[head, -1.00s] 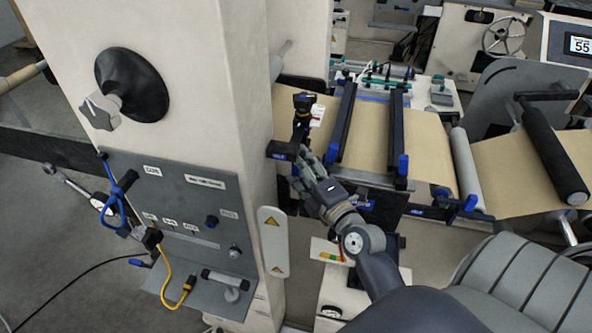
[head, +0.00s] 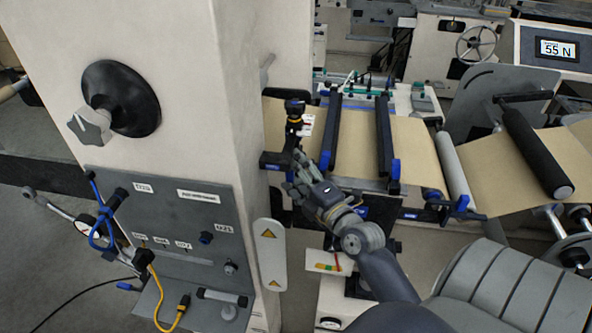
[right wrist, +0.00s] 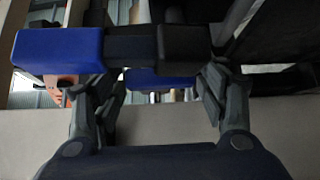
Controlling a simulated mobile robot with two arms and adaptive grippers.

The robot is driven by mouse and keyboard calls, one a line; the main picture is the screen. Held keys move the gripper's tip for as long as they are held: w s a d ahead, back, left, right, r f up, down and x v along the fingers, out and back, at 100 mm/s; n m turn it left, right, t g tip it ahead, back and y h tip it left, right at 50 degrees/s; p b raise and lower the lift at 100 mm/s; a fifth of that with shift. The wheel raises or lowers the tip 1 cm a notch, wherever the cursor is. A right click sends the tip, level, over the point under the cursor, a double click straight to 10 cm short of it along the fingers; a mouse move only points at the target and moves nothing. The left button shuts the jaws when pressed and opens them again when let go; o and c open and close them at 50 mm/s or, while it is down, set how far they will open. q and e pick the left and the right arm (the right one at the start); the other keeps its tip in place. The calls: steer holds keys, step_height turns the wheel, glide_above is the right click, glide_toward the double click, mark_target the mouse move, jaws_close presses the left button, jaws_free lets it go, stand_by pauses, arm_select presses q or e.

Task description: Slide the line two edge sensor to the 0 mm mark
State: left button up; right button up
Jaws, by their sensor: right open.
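I cannot tell contact. No scale mark is readable. My left gripper is not in view.
A pale machine column (head: 190,80) with a black knob (head: 120,105) stands close on the left. Two black bars with blue ends (head: 331,130) cross the brown web (head: 410,145) right of the gripper. A display (head: 557,48) reads 55 N.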

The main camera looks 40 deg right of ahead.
steer(key=s+a, duration=0.1)
steer(key=s, duration=1.1)
